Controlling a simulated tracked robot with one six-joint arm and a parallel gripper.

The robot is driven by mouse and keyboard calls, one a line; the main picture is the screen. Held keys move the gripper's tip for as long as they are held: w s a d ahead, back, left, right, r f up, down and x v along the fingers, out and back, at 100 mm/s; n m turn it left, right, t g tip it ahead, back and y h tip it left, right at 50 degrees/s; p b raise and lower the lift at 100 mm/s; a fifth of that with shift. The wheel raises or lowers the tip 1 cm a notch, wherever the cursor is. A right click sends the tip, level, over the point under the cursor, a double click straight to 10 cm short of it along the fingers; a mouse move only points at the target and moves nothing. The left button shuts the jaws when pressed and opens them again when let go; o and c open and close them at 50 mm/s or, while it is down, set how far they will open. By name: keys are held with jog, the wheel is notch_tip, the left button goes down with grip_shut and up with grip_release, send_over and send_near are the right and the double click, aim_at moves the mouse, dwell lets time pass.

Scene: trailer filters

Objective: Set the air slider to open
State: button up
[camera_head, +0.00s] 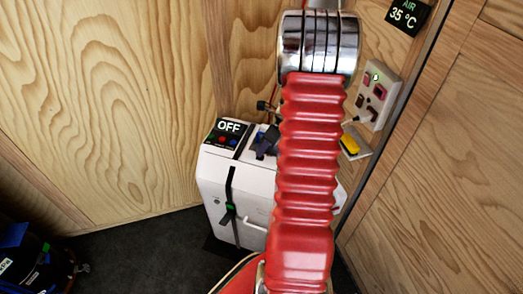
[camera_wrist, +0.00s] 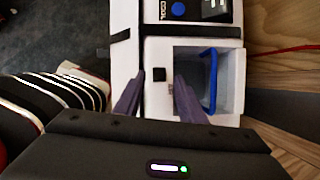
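The white unit (camera_head: 212,178) stands against the wooden wall, partly hidden behind my red arm. It also shows in the wrist view (camera_wrist: 156,98). In that view, a small black square piece (camera_wrist: 159,74) sits on its white face, beside an open recess with a blue-rimmed part (camera_wrist: 212,80) inside. The black piece may be the air slider; no label on it is readable. My gripper (camera_wrist: 160,77) is open, its two dark fingers apart over the unit. The black piece appears between them; I cannot tell whether they touch it.
A lit OFF display (camera_head: 229,127) tops the unit, and a dark strap (camera_head: 229,205) runs down its front. A switch panel (camera_head: 374,95) and a yellow item (camera_head: 349,144) are at the right wall. An AIR 35 °C display (camera_head: 405,14) is above. Dark gear lies lower left.

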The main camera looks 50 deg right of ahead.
jog(key=shift+x, duration=1.55)
jog(key=shift+c, duration=0.6)
jog(key=shift+r, duration=0.1)
grip_shut()
